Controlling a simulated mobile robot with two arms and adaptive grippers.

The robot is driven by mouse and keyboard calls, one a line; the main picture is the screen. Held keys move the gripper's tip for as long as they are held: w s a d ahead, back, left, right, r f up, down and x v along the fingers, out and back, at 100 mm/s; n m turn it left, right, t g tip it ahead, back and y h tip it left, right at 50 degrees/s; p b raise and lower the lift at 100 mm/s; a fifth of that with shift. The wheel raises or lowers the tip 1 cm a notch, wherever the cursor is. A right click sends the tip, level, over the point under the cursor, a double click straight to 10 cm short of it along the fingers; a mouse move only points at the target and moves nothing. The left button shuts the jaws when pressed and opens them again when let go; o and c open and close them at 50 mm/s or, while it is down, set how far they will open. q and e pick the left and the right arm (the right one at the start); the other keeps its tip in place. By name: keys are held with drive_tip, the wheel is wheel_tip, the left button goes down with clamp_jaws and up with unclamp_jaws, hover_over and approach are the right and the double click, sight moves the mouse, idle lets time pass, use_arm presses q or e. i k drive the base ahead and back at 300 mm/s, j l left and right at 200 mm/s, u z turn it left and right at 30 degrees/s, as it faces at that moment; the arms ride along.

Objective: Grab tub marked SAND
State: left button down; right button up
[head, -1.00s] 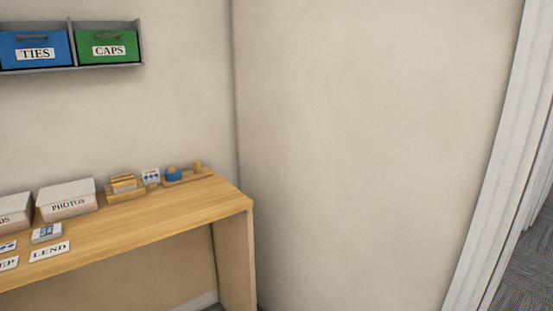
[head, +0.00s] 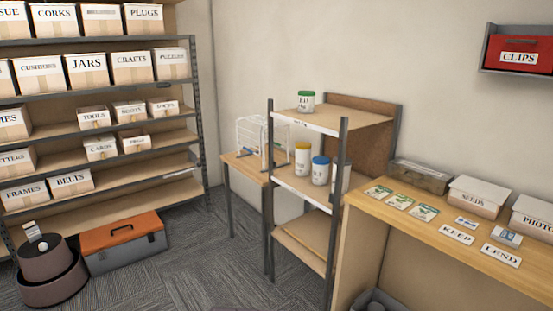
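Several white tubs stand on a small open rack (head: 303,189) in the middle of the view. A green-lidded tub (head: 306,105) is on the top shelf; it has dark lettering too small to read. On the shelf below stand a yellow-lidded tub (head: 302,161) and a blue-lidded tub (head: 320,173). Another pale tub (head: 342,178) beside them is partly hidden by the rack's front post. I cannot read SAND on any of them. Neither of my grippers is in view.
A wooden desk (head: 436,215) with boxes and cards adjoins the rack on the right. A small table with a white wire rack (head: 252,135) stands behind it. Labelled boxes fill the left shelving (head: 118,90). A toolbox (head: 124,242) lies on the floor; carpet (head: 205,265) is clear between.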

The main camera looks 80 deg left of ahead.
sight(303, 150)
drive_tip(key=u, duration=2.4)
drive_tip(key=i+j+z, duration=0.2)
drive_tip(key=i+j, duration=1.2)
